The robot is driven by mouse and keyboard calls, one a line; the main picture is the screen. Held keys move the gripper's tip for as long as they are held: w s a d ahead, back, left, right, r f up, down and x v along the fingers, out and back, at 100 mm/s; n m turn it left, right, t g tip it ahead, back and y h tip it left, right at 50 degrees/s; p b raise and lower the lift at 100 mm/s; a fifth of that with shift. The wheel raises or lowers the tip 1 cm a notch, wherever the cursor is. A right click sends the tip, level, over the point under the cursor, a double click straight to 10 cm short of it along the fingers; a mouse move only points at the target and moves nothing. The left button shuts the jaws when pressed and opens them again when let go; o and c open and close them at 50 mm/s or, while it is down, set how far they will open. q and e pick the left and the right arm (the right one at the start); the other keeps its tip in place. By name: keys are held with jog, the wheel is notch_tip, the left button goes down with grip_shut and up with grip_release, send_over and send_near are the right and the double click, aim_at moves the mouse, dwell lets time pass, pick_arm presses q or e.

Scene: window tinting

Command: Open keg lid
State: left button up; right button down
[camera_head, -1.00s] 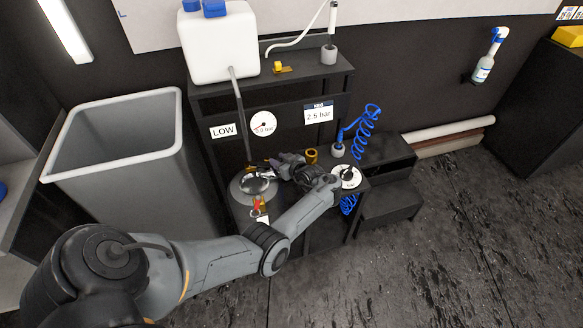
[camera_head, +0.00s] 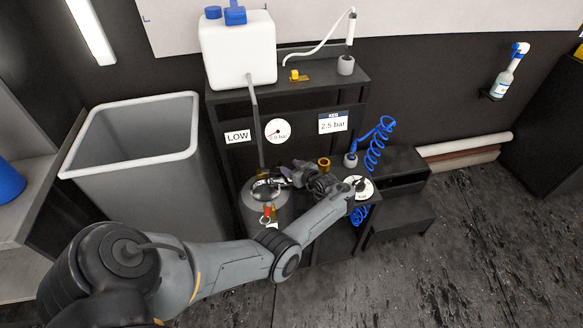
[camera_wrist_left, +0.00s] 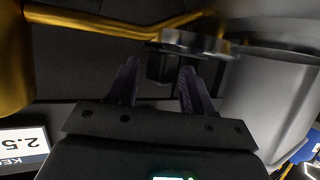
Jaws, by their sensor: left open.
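The keg (camera_head: 251,212) is a grey metal vessel at the left of the dark stand, with a shiny lid area (camera_head: 264,189) on top. A red and gold fitting (camera_head: 268,211) sits at its front. My left gripper (camera_head: 282,178) is beside the lid on its right. In the left wrist view my left gripper (camera_wrist_left: 160,68) is open, with nothing between its fingers. A shiny metal piece (camera_wrist_left: 188,44) and a gold rod (camera_wrist_left: 95,23) lie just beyond the fingertips. Contact with the lid cannot be told. My right gripper is not in view.
A grey bin (camera_head: 140,190) stands left of the keg. A white tank (camera_head: 238,50) is on the shelf above. A pressure gauge (camera_head: 278,131), a 2.5 bar sign (camera_head: 333,122) and a blue coiled hose (camera_head: 377,145) are nearby. Floor is free at the right.

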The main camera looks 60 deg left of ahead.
pick_arm(q)
jog(key=p+v, duration=0.3)
jog(key=v, duration=0.7)
jog(key=shift+d+r, duration=0.2)
jog(key=shift+r, duration=0.05)
